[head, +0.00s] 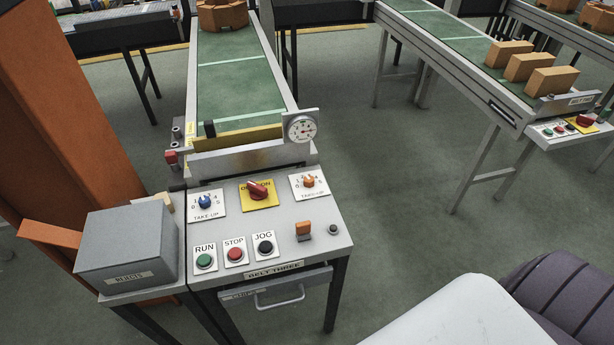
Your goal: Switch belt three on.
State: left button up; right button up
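The panel labelled belt three (273,272) stands in front of the near green belt (238,85). A red rotary switch (258,190) sits on a yellow plate at the panel's upper middle; its lettering is partly covered by the knob. A blue knob (205,202) and an orange knob (308,181), both on take-up dials, flank it. Below are a green run button (204,261), a red stop button (235,254) and a black jog button (265,248). An orange block-shaped control (303,229) and a small dark knob (333,230) sit at the right. Neither gripper shows.
A grey rejects box (126,248) stands left of the panel, by an orange post (75,120). A drawer handle (279,299) juts below the panel. A round gauge (301,128) sits behind it. Another belt (455,45) with brown blocks is at right; floor between is clear.

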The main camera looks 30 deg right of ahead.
aim_at(257, 193)
jog(key=j, duration=0.5)
jog(key=i+j, duration=0.15)
jog(key=j, duration=0.85)
